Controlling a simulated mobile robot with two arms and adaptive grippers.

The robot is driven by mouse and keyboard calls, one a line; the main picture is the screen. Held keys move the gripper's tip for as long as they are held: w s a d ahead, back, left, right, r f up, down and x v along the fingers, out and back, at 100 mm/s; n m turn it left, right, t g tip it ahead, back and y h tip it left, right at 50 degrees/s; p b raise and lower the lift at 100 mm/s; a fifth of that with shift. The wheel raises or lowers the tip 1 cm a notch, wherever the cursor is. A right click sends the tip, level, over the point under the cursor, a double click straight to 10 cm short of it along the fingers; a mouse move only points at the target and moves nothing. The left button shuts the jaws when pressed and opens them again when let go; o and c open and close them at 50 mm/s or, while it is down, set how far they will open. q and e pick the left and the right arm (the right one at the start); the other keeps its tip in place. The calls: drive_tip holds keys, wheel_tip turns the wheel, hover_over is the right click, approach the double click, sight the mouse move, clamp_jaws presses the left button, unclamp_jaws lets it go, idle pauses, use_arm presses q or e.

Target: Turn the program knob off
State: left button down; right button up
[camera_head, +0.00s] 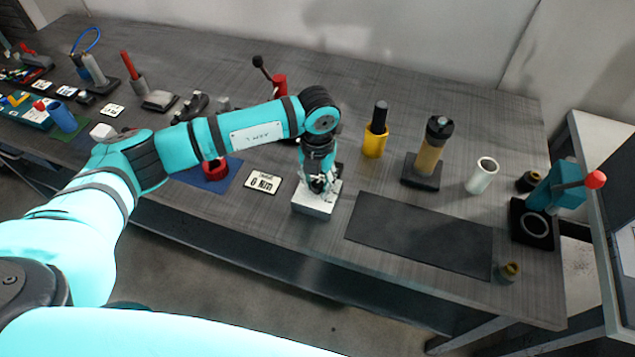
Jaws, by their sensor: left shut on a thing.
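My left arm reaches in from the left, and my left gripper (321,186) points down at a small silver-white box (313,206) near the front edge of the bench. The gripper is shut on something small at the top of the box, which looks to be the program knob. The fingers cover the knob, so its pointer and markings are hidden. The box sits flat on the bench, and a dark part shows behind the gripper. My right gripper is not in view.
A dark mat (418,233) lies right of the box. Behind it stand a yellow holder (374,144), an amber cylinder (428,158) and a white cup (482,175). A teal press (556,188) is at the far right. A label card (262,182) lies left of the box.

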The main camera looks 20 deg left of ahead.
sight(317, 183)
use_arm(q)
drive_tip(key=shift+n, duration=0.6)
drive_tip(key=c, duration=1)
unclamp_jaws()
drive_tip(key=shift+r, duration=0.15)
wheel_tip(317, 183, up, 12)
